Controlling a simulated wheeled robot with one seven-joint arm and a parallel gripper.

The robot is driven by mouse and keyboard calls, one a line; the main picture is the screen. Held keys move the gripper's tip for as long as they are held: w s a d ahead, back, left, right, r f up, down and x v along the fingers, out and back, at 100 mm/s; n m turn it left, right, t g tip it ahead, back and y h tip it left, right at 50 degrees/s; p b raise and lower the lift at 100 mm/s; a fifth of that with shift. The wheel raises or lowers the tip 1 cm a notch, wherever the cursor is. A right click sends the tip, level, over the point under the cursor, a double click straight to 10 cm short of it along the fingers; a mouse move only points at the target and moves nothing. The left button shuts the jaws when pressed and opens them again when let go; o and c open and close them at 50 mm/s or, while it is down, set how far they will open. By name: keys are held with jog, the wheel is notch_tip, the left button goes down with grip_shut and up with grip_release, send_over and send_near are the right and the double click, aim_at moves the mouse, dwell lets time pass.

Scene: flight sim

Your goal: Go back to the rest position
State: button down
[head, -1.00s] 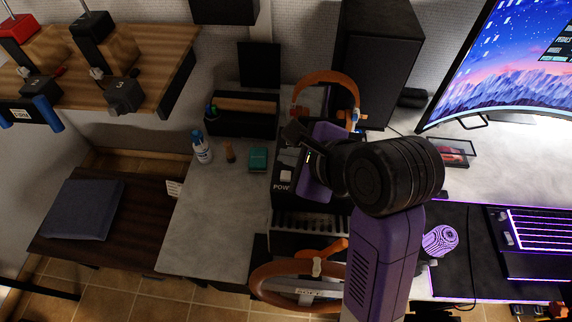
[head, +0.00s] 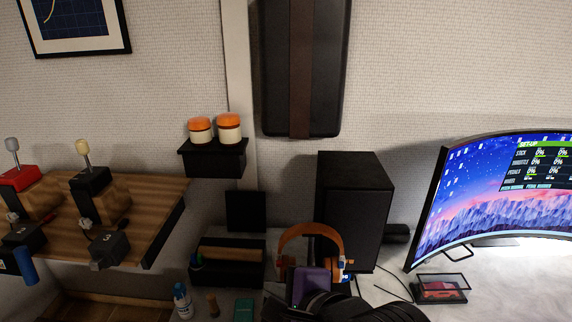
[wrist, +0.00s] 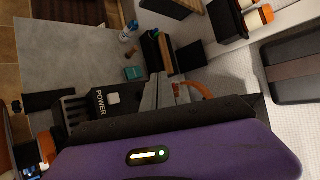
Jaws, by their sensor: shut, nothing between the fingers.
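My gripper (wrist: 160,88) is shut and empty; its grey fingers show close together in the wrist view, past the purple wrist housing (wrist: 170,150). In the head view the purple part of my wrist (head: 312,287) is at the bottom centre, in front of the orange headphones (head: 311,233). The rest of my arm is mostly below the picture edge. A black box with a POWER button (wrist: 113,98) lies beyond the housing in the wrist view. Whether the fingers touch anything is unclear.
A black speaker (head: 350,215), a curved monitor (head: 490,205) and a small display case (head: 441,288) stand to the right. A wooden shelf with levers (head: 150,225) is at left. A small black shelf (head: 213,160) holds two orange-lidded jars. A bottle (head: 182,301) stands on the desk.

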notch_tip(320, 180, up, 4)
jog(key=w+d+n+t, duration=0.2)
jog(key=n+t, duration=0.2)
jog(key=n, duration=0.1)
jog(key=s+d+f+n+t+b, duration=0.1)
jog(key=s+d+f+n+t, duration=0.3)
jog(key=s+d+n, duration=0.4)
jog(key=s+d+f+n+h+b, duration=0.1)
jog(key=s+d+f, duration=0.3)
jog(key=s, duration=0.5)
jog(key=s+d+f+n+g+h+b, duration=0.1)
jog(key=s+d+f+h, duration=0.2)
jog(key=s, duration=0.6)
jog(key=s+d+f+n+g+h+b, duration=0.1)
jog(key=s+d+f+h, duration=0.1)
jog(key=s+d+f, duration=0.3)
jog(key=s, duration=0.4)
jog(key=shift+s+f, duration=0.25)
jog(key=shift+f, duration=0.15)
